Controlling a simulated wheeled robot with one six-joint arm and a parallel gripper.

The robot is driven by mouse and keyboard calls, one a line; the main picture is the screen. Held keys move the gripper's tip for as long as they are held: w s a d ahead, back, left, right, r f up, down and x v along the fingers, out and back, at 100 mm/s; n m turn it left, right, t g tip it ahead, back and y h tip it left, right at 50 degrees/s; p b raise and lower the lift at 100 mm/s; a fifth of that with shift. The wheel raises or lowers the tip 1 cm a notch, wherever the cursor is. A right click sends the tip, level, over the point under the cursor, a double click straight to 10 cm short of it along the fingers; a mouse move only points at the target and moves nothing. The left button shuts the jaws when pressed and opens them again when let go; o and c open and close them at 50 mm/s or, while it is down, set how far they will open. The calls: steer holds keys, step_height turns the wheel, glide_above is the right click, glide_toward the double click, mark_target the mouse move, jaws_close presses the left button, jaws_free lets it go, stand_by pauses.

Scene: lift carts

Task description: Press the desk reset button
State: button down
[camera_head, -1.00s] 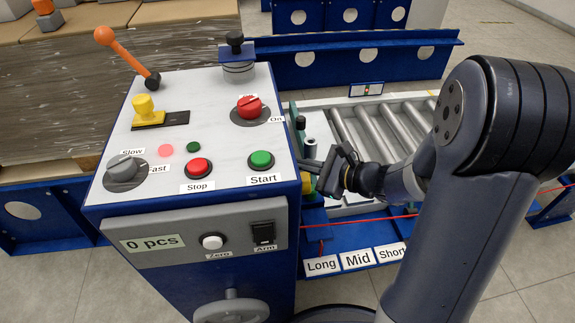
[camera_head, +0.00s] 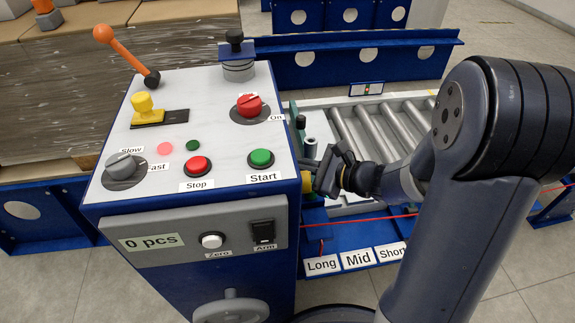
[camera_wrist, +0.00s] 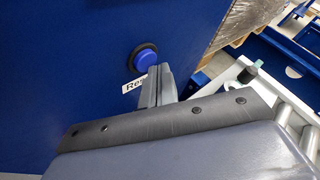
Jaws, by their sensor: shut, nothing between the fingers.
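The reset button (camera_wrist: 147,58) is a round blue button with a black ring on the desk's blue side panel, seen in the wrist view. Its white label (camera_wrist: 131,87) reads "Re", the rest hidden behind my fingers. My gripper (camera_wrist: 156,70) is shut and empty, with its fingertips just below and right of the button in the picture. I cannot tell whether they touch it. In the head view my gripper (camera_head: 318,168) is beside the right side of the control desk (camera_head: 120,200), and the reset button is hidden.
The desk top carries a red stop button (camera_head: 198,166), a green start button (camera_head: 261,158), a red switch (camera_head: 249,105) and an orange lever (camera_head: 125,55). A roller conveyor (camera_head: 375,130) lies right of the desk. A red cord (camera_head: 370,220) runs above the Long, Mid and Short labels.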

steer(key=shift+a, duration=0.35)
stand_by(0.7)
steer(key=shift+d, duration=0.15)
steer(key=shift+w+d, duration=0.1)
steer(key=shift+d, duration=0.55)
steer(key=shift+w+d, duration=0.25)
steer(key=shift+d, duration=1)
steer(key=shift+w+d, duration=0.25)
steer(key=shift+d, duration=0.95)
steer(key=shift+a, duration=0.1)
steer(key=shift+w+d+p, duration=0.2)
steer(key=shift+d+p, duration=0.25)
steer(key=shift+d, duration=0.55)
steer(key=shift+w+d+p, duration=0.2)
steer(key=shift+d+p, duration=0.25)
steer(key=shift+d, duration=0.5)
